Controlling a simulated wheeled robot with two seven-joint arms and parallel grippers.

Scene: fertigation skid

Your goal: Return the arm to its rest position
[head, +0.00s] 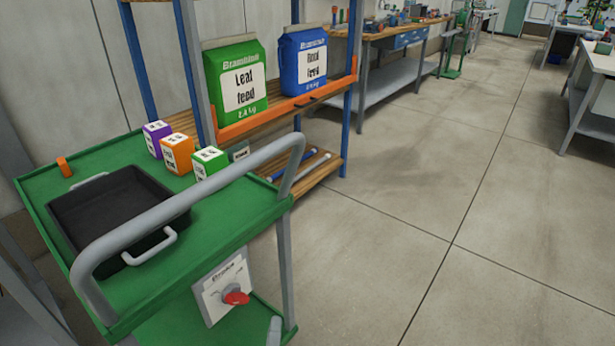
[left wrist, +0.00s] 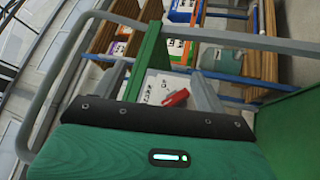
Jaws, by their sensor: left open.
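My left gripper (left wrist: 157,72) shows in the left wrist view. Its green body with a lit strip fills the bottom, and two grey fingers stand apart with nothing held between them. Beyond the fingers is a white panel with a red knob (left wrist: 176,98), apart from the gripper as far as I can tell. In the head view the red knob (head: 236,298) is on the panel at the side of the green cart (head: 225,215). I cannot clearly make out a gripper in the head view. My right gripper is in neither view.
The cart's grey handle (head: 190,205) curves close by, also in the left wrist view (left wrist: 40,95). A black tray (head: 75,200) and three small boxes (head: 178,153) are on or near the cart top. A shelf holds a green bag (head: 238,82) and blue bag (head: 303,60). Floor at right is clear.

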